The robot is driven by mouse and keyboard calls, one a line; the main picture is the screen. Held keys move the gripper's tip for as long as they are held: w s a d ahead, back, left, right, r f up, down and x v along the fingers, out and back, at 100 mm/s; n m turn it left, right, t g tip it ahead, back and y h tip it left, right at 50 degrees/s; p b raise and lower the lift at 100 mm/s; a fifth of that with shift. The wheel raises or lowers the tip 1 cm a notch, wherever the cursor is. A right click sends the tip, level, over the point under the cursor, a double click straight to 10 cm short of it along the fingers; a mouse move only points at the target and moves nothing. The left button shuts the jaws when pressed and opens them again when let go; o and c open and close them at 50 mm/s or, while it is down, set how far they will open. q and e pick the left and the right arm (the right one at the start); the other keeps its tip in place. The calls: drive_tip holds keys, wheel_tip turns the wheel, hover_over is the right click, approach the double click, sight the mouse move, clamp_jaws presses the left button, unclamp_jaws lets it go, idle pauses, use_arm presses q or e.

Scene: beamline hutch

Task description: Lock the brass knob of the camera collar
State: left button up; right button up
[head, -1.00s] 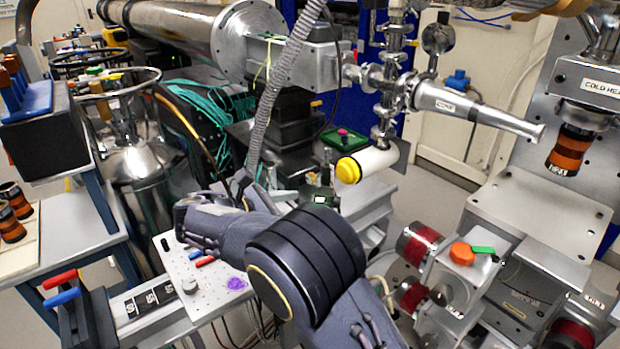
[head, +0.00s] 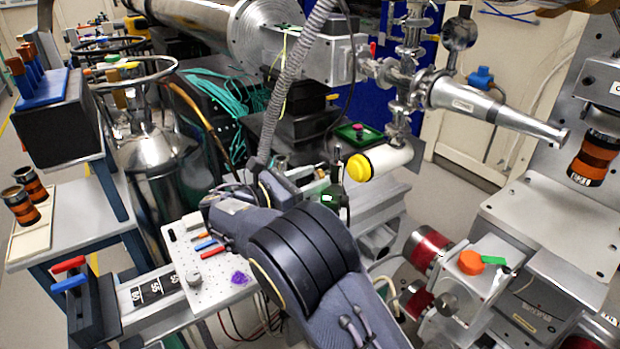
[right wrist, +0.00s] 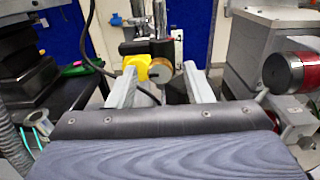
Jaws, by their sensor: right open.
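The brass knob (right wrist: 160,71) shows in the right wrist view as a round brass disc ahead of the fingers, between them and nearer the right one. A yellow part (right wrist: 137,67) sits beside it on the left. My right gripper (right wrist: 162,85) is open with nothing in its jaws; whether its fingertips reach the knob cannot be told. In the head view my right gripper (head: 314,183) is small and partly hidden by my forearm, left of a white cylinder (head: 392,158) with a yellow cap (head: 360,168). The collar is not clear there. My left gripper is out of view.
A perforated plate (head: 215,268) with small coloured tools lies left of my arm. Red-banded motors (head: 428,248) stand at right. A ribbed hose (head: 285,85) hangs behind my wrist. A metal cone nozzle (head: 495,112) juts out above right.

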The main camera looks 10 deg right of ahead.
drive_tip(key=c, duration=1)
